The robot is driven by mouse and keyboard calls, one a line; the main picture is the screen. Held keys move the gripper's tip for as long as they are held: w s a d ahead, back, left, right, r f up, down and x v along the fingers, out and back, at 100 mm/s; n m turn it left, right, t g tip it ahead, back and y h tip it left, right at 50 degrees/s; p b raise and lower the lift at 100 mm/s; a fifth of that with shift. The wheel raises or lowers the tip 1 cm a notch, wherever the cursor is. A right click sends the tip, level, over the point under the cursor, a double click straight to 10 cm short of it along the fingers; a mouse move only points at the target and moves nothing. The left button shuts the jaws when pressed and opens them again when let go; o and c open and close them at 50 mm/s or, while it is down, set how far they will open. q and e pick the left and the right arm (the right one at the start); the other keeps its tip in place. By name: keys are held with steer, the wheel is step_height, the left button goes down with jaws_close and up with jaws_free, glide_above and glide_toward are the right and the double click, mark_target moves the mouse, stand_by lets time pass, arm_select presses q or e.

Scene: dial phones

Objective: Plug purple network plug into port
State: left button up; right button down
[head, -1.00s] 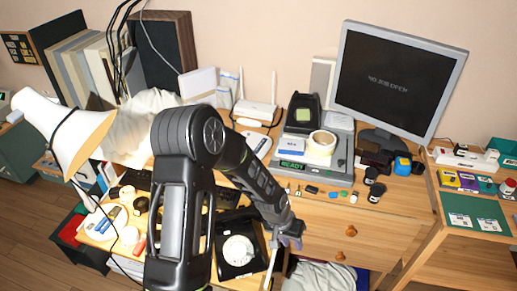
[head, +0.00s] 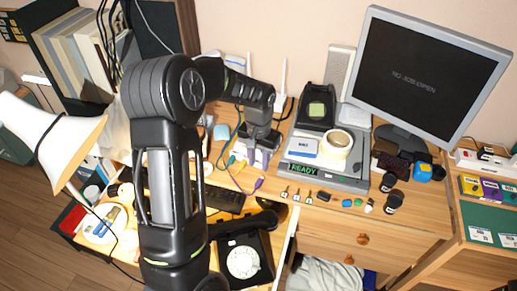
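A purple network plug (head: 258,184) lies on the desk on a thin purple cable, in front of my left gripper. My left gripper (head: 257,160) points down over the desk, left of the grey READY device. Its pale fingers look spread apart, with nothing seen between them, and the purple plug is apart from them. A white router antenna (head: 283,76) stands behind my arm. The router body and its ports are mostly hidden by my arm. My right gripper is not in view.
The grey READY device (head: 345,178) carries a tape roll (head: 336,144). Several small parts lie in front of it. A black dial phone (head: 243,255) sits at the front edge, and a monitor (head: 428,80) stands at right. A lamp (head: 50,140) is at left.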

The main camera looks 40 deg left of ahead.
mark_target(259, 181)
arm_select(q)
steer(key=shift+s+d+r, duration=0.1)
steer(key=shift+s, duration=0.05)
step_height(259, 181, down, 9)
steer(key=b, duration=0.6)
stand_by(0.4)
jaws_close()
stand_by(0.5)
steer(key=shift+r+p, duration=1.5)
steer(key=shift+r, duration=0.95)
